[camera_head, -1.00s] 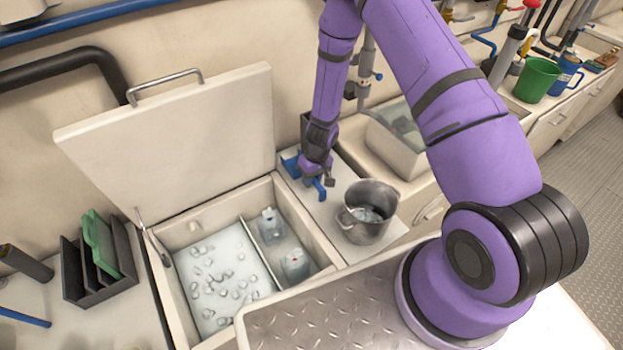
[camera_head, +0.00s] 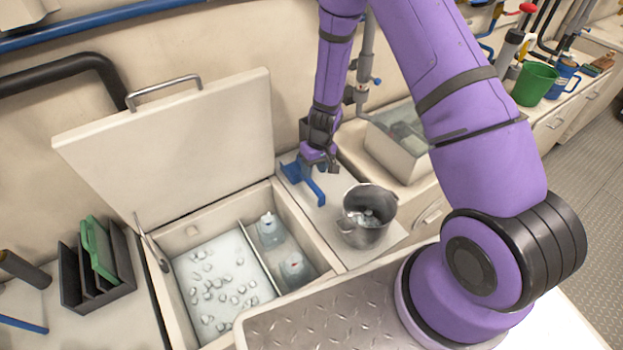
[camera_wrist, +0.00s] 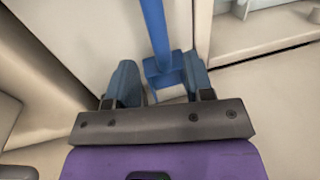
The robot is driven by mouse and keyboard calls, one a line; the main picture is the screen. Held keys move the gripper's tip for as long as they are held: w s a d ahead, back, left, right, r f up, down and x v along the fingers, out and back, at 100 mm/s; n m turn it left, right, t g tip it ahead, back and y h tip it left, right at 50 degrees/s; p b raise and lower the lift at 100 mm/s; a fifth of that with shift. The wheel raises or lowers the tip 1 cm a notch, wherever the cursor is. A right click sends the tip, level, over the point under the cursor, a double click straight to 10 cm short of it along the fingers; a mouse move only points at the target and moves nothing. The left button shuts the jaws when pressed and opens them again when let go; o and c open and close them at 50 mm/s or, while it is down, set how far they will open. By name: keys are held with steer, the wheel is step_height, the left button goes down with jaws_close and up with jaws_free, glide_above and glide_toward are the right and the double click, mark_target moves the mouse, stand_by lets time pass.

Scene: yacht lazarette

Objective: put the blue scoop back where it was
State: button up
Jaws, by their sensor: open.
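The blue scoop (camera_head: 309,184) lies on the pale counter between the open ice box and the sink basin, behind the steel pot. In the wrist view its blue handle (camera_wrist: 155,30) runs away from me, and part of it sits between my fingers. My gripper (camera_head: 316,164) is directly above the scoop's back part. In the wrist view my gripper (camera_wrist: 160,88) shows its two blue-grey fingers apart, one on each side of the scoop. Whether the fingers touch it I cannot tell.
The ice box (camera_head: 328,262) stands open, with ice and two bottles inside. A steel pot (camera_head: 367,222) holding ice stands just in front of the scoop. The raised lid (camera_head: 170,150) is to the left. A sink basin (camera_head: 395,150) is to the right.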

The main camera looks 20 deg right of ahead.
steer(key=r, duration=0.2)
steer(key=d+r, duration=0.1)
steer(key=r, duration=0.2)
steer(key=shift+w+r, duration=0.15)
steer(key=shift+r, duration=0.15)
steer(key=s+r+t, duration=0.1)
steer(key=s+r, duration=0.2)
steer(key=r, duration=1.1)
steer(key=s+r+t, duration=0.2)
steer(key=s+r, duration=0.2)
steer(key=r, duration=1.1)
steer(key=s+d+r+m+t+h, duration=0.1)
steer(key=s+d+r, duration=0.1)
steer(key=s+r, duration=0.5)
steer(key=s+d+r+m+t+h, duration=0.1)
steer(key=s+r, duration=0.6)
steer(key=s, duration=0.7)
steer(key=shift+s+d+r+t, duration=0.15)
steer(key=shift+s+d+t, duration=0.15)
steer(key=shift+d, duration=0.55)
